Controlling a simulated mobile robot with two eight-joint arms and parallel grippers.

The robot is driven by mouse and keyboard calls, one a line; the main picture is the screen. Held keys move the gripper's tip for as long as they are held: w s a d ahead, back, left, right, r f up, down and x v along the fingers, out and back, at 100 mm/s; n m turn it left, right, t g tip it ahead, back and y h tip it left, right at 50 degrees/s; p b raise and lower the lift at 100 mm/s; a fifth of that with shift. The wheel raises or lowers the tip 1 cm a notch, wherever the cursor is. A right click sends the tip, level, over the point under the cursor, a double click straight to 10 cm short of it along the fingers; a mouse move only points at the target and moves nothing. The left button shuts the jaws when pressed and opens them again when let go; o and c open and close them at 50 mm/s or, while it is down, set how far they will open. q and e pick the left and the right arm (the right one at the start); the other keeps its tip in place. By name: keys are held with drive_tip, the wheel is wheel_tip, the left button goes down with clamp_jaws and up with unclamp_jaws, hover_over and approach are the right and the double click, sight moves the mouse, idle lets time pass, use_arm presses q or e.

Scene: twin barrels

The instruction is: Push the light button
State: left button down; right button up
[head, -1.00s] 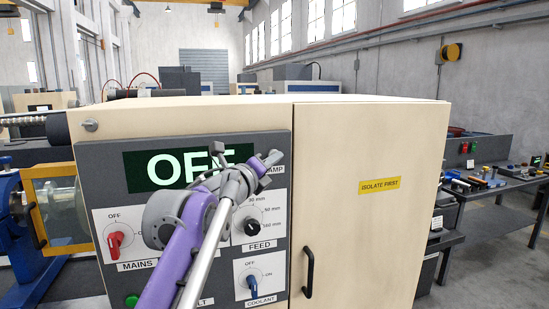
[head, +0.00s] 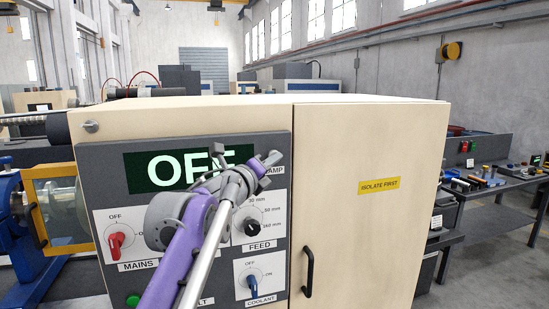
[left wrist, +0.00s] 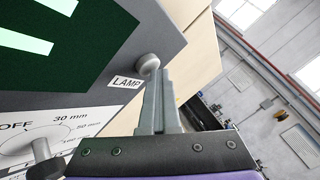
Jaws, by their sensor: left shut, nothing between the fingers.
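The light button is a round pale grey knob (left wrist: 148,62) beside the LAMP label (left wrist: 126,82) in the left wrist view. My left gripper (head: 273,158) is in front of the upper right of the dark control panel (head: 108,185). Its fingers are together and empty. In the left wrist view the fingertips (left wrist: 155,74) overlap the lower edge of the button; I cannot tell whether they touch it. My right gripper is not in view.
The panel's display (head: 150,170) reads OFF. The cabinet door has a black handle (head: 308,272). A workbench with tools (head: 480,180) is at the right.

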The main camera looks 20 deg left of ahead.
use_arm(q)
drive_tip(key=shift+s+d, duration=0.1)
drive_tip(key=shift+s, duration=0.05)
drive_tip(key=shift+s+d+p, duration=0.2)
drive_tip(key=shift+s+d, duration=0.35)
drive_tip(key=shift+s, duration=0.25)
drive_tip(key=shift+s+d+p, duration=0.15)
drive_tip(key=shift+s+d, duration=0.4)
drive_tip(key=shift+s, duration=0.25)
drive_tip(key=shift+s+d+p, duration=0.2)
drive_tip(key=shift+s+d, duration=0.35)
drive_tip(key=shift+s, duration=0.25)
